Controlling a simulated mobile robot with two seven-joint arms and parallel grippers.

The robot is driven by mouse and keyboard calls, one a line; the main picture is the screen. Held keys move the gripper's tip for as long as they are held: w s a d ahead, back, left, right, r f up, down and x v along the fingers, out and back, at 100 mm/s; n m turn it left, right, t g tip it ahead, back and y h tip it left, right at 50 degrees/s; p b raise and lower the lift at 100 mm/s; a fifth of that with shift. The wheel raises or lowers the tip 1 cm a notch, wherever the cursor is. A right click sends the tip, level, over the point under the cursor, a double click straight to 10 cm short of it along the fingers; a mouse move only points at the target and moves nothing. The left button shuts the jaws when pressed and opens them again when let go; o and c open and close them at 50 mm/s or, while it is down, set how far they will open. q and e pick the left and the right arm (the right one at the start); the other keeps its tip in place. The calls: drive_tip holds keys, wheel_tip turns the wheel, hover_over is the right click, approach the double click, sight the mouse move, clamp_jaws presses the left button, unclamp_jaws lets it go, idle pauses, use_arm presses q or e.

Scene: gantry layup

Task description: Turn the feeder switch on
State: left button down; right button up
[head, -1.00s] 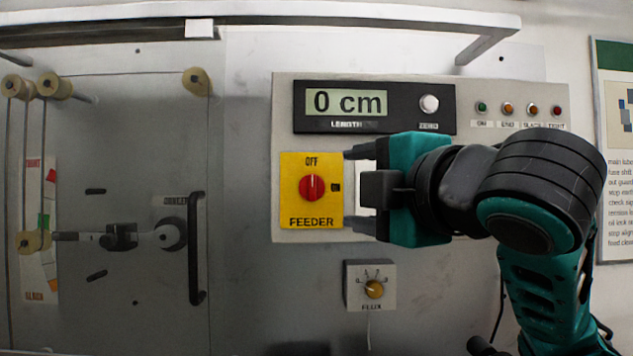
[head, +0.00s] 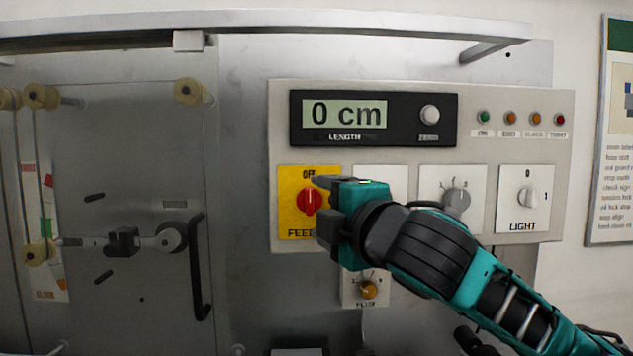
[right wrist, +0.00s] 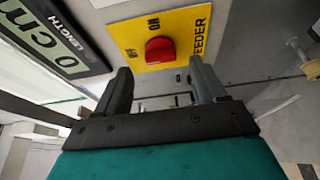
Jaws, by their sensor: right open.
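The feeder switch is a red rotary knob (head: 307,201) on a yellow plate (head: 288,222) marked OFF at the top and FEEDER below. Its pale mark seems to point up toward OFF. My right gripper (head: 319,209) is open, its fingers over the plate's right part, hiding the ON label in the head view. The fingers look apart from the knob; exact depth is unclear. My left gripper is out of view.
Above the switch is a length display (head: 345,114) reading 0 cm, with a zero button (head: 429,114). A small dial box (head: 367,291) sits just below my gripper. A light switch (head: 527,196) is at the right, a black door handle (head: 197,267) at the left.

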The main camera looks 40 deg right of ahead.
sight(312, 204)
drive_tip(key=shift+w+d+p, duration=0.2)
drive_tip(key=shift+w+p, duration=0.35)
drive_tip(key=shift+w, duration=1.1)
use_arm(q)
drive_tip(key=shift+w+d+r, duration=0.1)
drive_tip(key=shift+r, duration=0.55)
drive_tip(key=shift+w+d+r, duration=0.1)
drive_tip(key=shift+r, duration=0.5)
use_arm(e)
drive_tip(key=shift+c, duration=0.3)
drive_tip(key=shift+c, duration=0.7)
drive_tip(key=c, duration=0.9)
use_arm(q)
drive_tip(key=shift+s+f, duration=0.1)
use_arm(e)
drive_tip(key=shift+o, duration=0.2)
drive_tip(key=shift+f, duration=0.1)
